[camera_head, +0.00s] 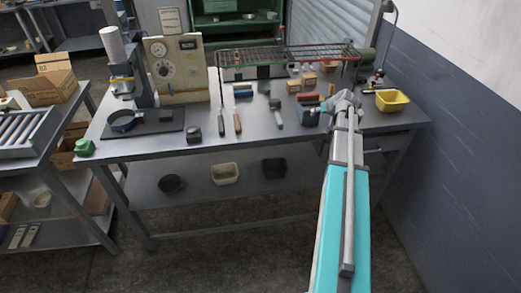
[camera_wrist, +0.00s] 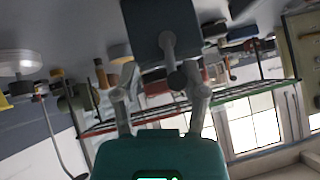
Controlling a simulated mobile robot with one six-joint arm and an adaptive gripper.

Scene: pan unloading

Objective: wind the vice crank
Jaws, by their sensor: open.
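The vice shows in the wrist view as a dark blue-grey block (camera_wrist: 148,22) at the top middle. Its grey crank (camera_wrist: 168,52) runs from a round hub on the block's face to a dark knob (camera_wrist: 177,79). My gripper (camera_wrist: 160,80) is open, with one finger on each side of the knob. The knob is closer to the right finger; whether they touch I cannot tell. In the head view my gripper (camera_head: 344,100) is at the right part of the bench, beside the blue-grey vice body (camera_head: 308,116); my arm hides the crank there.
The grey workbench (camera_head: 270,146) holds several hand tools left of the vice. A wire rack (camera_head: 290,55) stands behind and above. A yellow bin (camera_head: 392,101) is close on the right. A dial panel (camera_head: 178,70) and blue stand are at the left. The wall bounds the right side.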

